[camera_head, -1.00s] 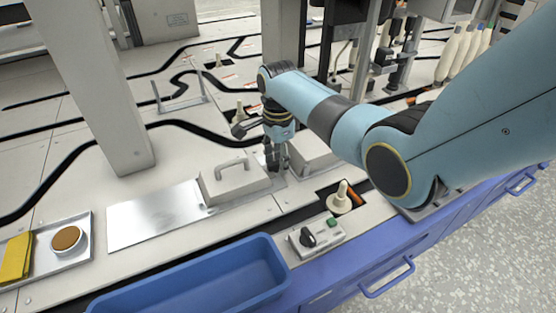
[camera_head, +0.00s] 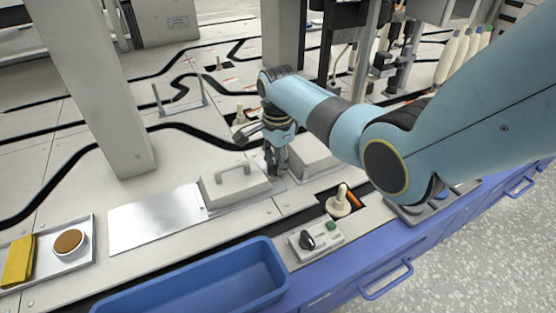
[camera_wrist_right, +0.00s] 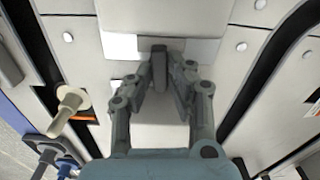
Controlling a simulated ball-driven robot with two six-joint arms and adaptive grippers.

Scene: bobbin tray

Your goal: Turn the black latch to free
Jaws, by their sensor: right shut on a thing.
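The black latch (camera_wrist_right: 159,65) shows in the right wrist view as a narrow dark upright piece on a pale plate. My right gripper (camera_wrist_right: 165,75) is shut on it, with one finger on each side. In the head view my right gripper (camera_head: 276,162) points down between two light grey blocks, and its fingers hide the latch. My left gripper is in neither view.
A grey block with a handle (camera_head: 235,185) stands just left of the gripper, beside a shiny metal plate (camera_head: 155,217). In front are a control box with a black knob (camera_head: 307,241), a cream bobbin (camera_head: 340,201) and a blue bin (camera_head: 195,282).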

